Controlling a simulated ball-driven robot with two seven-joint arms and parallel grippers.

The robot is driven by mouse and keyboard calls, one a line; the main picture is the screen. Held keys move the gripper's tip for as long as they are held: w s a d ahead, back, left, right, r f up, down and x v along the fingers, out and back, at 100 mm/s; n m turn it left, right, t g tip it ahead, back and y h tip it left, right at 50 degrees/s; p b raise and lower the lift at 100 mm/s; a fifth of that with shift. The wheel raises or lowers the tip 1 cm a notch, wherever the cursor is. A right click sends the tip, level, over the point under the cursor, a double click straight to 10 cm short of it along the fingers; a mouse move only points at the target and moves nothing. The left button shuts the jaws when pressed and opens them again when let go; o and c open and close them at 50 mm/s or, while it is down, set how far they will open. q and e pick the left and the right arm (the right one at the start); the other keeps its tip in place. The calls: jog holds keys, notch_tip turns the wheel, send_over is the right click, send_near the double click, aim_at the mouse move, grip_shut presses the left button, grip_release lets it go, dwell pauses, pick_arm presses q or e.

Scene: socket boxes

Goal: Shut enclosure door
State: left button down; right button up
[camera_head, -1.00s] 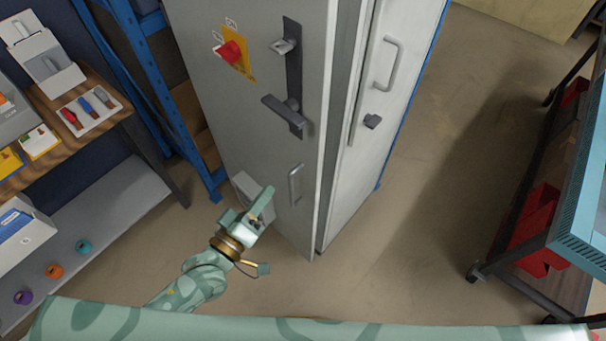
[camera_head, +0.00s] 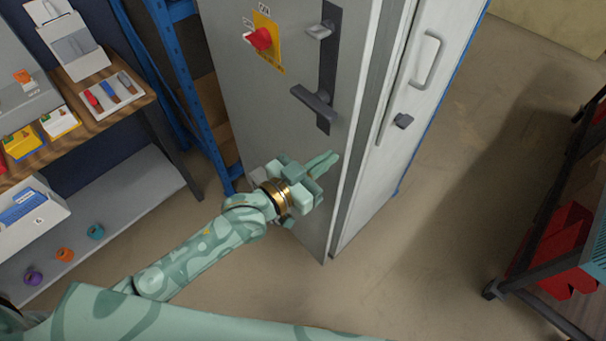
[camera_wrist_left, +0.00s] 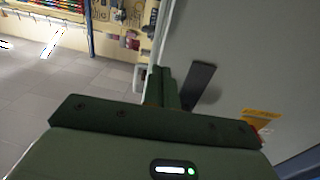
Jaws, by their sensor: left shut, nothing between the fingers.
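The enclosure door (camera_head: 265,120) is a tall grey panel with a black lever handle (camera_head: 318,103) and a red rotary switch (camera_head: 259,39) on a yellow plate. It looks ajar, with a narrow gap beside its right edge. My left gripper (camera_head: 326,163) is shut and empty, in front of the lower door near its free edge and below the lever. In the left wrist view the shut fingers (camera_wrist_left: 161,85) are beside the grey door face (camera_wrist_left: 245,60). My right gripper is not in view.
A white panel (camera_head: 425,110) with a pull handle (camera_head: 430,60) stands right of the door. A blue rack (camera_head: 178,90) and a wooden shelf (camera_head: 130,105) with boxes are at left. A cart with red bins (camera_head: 565,240) is at right. Open floor (camera_head: 450,220) lies between.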

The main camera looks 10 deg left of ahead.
aim_at(346, 146)
pick_arm(q)
jog(key=shift+x, duration=1.1)
jog(key=shift+w+d, duration=0.3)
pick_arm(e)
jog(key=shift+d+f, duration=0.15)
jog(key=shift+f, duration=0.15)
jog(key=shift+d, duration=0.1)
